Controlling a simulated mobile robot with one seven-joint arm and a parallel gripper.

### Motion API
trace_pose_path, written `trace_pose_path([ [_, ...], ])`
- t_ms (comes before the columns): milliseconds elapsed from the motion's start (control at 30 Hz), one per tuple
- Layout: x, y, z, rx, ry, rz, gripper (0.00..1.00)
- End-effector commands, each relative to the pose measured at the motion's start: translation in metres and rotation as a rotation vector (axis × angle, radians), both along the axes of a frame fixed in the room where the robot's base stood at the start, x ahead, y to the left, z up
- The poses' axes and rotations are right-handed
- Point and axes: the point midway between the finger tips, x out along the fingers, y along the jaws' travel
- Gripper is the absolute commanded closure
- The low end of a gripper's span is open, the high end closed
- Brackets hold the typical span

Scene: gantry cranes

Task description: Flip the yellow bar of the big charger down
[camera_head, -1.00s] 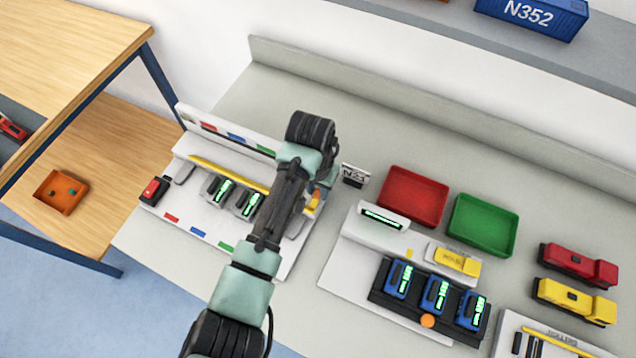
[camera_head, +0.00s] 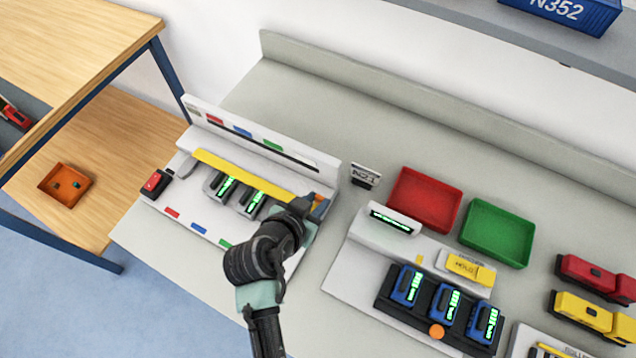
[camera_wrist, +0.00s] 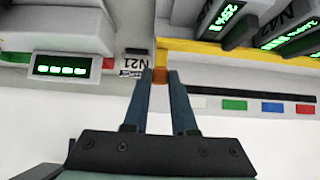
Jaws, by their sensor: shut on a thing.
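The big charger (camera_head: 160,205) is the white unit on the left of the bench. Its yellow bar (camera_head: 228,169) runs along it behind two grey packs with lit green displays (camera_head: 222,186). The bar also shows at the top of the wrist view (camera_wrist: 205,48). My gripper (camera_wrist: 161,76) is shut on the orange end (camera_wrist: 160,74) of the bar, at the charger's right end. In the head view my arm covers the charger's front right corner and part of the fingers.
A smaller charger (camera_head: 345,268) with blue packs stands to the right. An N21 sign (camera_head: 365,175) stands between the two. Red (camera_head: 425,200) and green (camera_head: 497,233) trays lie behind the smaller charger. A red switch (camera_head: 155,183) sits at the big charger's left end.

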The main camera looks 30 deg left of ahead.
Motion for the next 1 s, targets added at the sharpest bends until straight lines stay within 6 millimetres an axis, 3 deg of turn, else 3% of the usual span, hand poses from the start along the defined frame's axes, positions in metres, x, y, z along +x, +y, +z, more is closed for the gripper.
trace_pose_path([
  [300, -0.0037, 0.001, -0.0007, 0.001, -0.106, 0.0, 1.0],
  [767, -0.0038, 0.0014, 0.0021, -0.001, -0.122, 0.001, 1.0],
  [800, -0.0038, 0.0013, 0.0021, -0.001, -0.122, 0.001, 0.73],
  [967, -0.0042, 0.0008, 0.0011, -0.003, -0.119, 0.0, 0.45],
  [1000, -0.0042, 0.0007, 0.0007, -0.002, -0.118, 0.0, 0.45],
])
